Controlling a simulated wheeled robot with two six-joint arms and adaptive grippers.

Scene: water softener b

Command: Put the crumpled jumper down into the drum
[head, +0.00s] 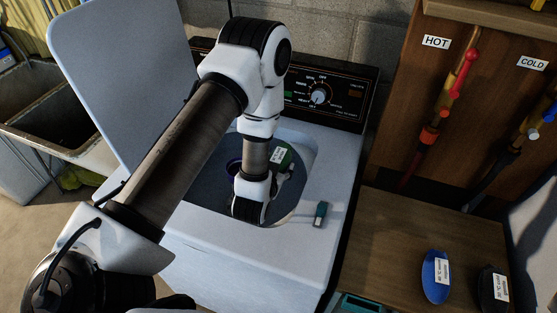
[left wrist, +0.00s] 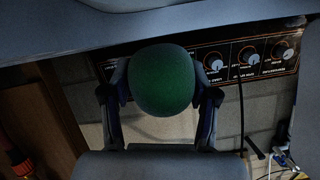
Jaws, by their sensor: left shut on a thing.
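A dark green rounded bundle (head: 281,156) with a white label is the only thing in my grip; I take it for the crumpled jumper, but the label is too small to read. My left gripper (head: 288,172) is shut on it over the right side of the drum opening (head: 212,184) of the white washer. In the left wrist view the green bundle (left wrist: 163,80) sits between both fingers. The arm hides part of the opening, and I cannot tell how high the bundle is above the rim. My right gripper is not in view.
The washer's lid (head: 115,75) stands open at the left. The control panel (head: 335,95) rises behind the opening. A small teal-ended item (head: 321,214) lies on the washer top. A labelled blue oval (head: 432,276) and black oval (head: 487,291) lie on the wooden surface at right.

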